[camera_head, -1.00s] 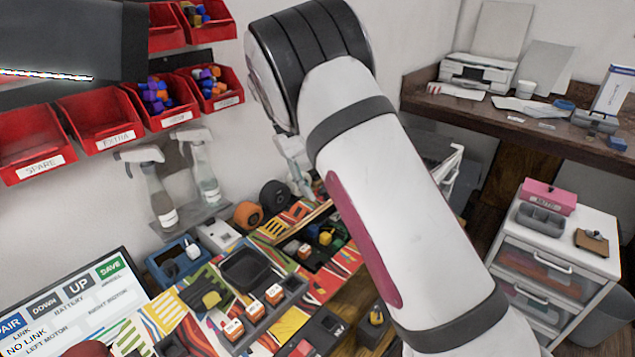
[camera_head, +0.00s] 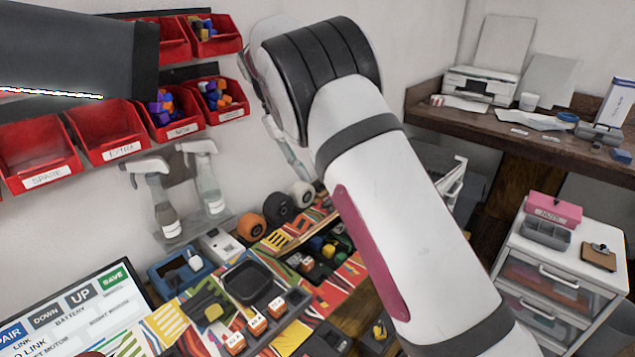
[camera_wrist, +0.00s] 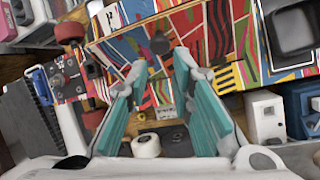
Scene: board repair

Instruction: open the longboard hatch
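The longboard (camera_head: 345,275), patterned in colored stripes, lies on the bench and is partly hidden by my arm. Its hatch (camera_head: 283,238) appears raised, its pale wooden edge above an open compartment (camera_head: 318,268) with small colored and white blocks. In the wrist view the striped hatch panel (camera_wrist: 190,35) spans the upper middle, a dark round part near its lower edge. My gripper (camera_wrist: 165,80) is open and empty there, teal pads spread apart, above and behind the board. In the head view it is mostly hidden behind my wrist; whether it touches the hatch is unclear.
Loose wheels, orange (camera_head: 251,227) and white (camera_head: 302,193), stand behind the board. A black tray (camera_head: 247,281) and blue box (camera_head: 168,288) lie left of the compartment. Spray bottles (camera_head: 160,205) and red bins (camera_head: 112,130) are by the wall. A drawer cart (camera_head: 553,280) stands right.

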